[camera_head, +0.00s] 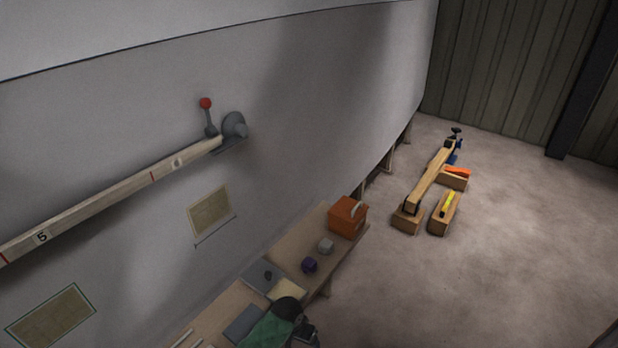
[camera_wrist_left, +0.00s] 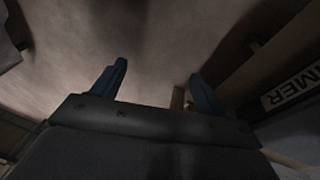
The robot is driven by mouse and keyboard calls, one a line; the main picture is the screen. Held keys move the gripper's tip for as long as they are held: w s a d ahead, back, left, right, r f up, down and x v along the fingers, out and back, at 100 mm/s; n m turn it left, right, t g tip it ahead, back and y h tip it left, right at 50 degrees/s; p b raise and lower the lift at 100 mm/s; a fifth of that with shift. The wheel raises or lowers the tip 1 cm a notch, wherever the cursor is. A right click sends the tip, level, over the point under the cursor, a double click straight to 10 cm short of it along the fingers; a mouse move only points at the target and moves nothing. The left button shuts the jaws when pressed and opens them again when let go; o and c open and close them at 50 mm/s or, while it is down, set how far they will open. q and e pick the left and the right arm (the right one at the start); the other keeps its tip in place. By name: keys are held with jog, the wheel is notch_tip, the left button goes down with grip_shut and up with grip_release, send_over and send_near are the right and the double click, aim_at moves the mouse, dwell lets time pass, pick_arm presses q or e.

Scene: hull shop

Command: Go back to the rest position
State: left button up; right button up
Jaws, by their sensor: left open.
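In the left wrist view my left gripper (camera_wrist_left: 159,72) has its two blue fingers spread wide apart, with nothing between them. Beyond the fingers is bare, brownish floor, with a beam or ledge close by on the right. In the head view a green and dark form shows at the bottom edge, in front of the bench; I cannot tell its fingers there. My right gripper is not in view.
A narrow bench (camera_head: 296,255) along the hull wall holds an orange box (camera_head: 348,216), a grey block (camera_head: 326,246) and a purple block (camera_head: 309,265). A numbered batten (camera_head: 110,191) runs along the wall. Timber pieces (camera_head: 428,185) lie on the floor; the floor right is clear.

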pick_arm(q)
jog(key=s+a+f+n, duration=0.1)
jog(key=s+a+f, duration=0.4)
jog(key=s, duration=0.5)
jog(key=s+a+f+n+y, duration=0.1)
jog(key=s+a+f, duration=0.4)
jog(key=s, duration=0.5)
jog(key=s+a+f+n, duration=0.1)
jog(key=s+a+f, duration=0.4)
jog(key=s+f, duration=0.3)
jog(key=shift+s+a+f+y, duration=0.15)
jog(key=shift+s+a+y, duration=0.25)
jog(key=shift+s, duration=0.7)
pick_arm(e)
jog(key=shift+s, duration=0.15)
